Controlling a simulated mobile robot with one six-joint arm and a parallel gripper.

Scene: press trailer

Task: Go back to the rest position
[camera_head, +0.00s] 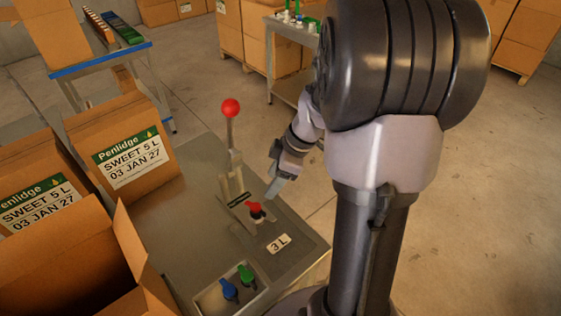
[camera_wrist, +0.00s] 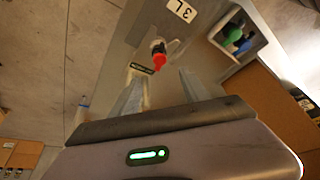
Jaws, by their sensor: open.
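My gripper (camera_head: 278,186) hangs beside the grey metal press table, just right of a small red-topped part (camera_head: 256,211) on it. In the wrist view my gripper (camera_wrist: 160,92) is open, with its two fingers apart and nothing seen between them. The red-topped part (camera_wrist: 158,58) shows beyond the fingertips, apart from them. A lever with a red ball knob (camera_head: 230,108) stands upright on the press behind it. My arm covers part of the right side of the head view.
The table (camera_head: 190,225) carries a "3 L" label (camera_head: 278,243) and a recess holding a blue part (camera_head: 229,290) and a green part (camera_head: 246,276). Labelled cartons (camera_head: 128,152) and an open carton (camera_head: 60,270) crowd the left. Floor (camera_head: 460,210) at right is clear.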

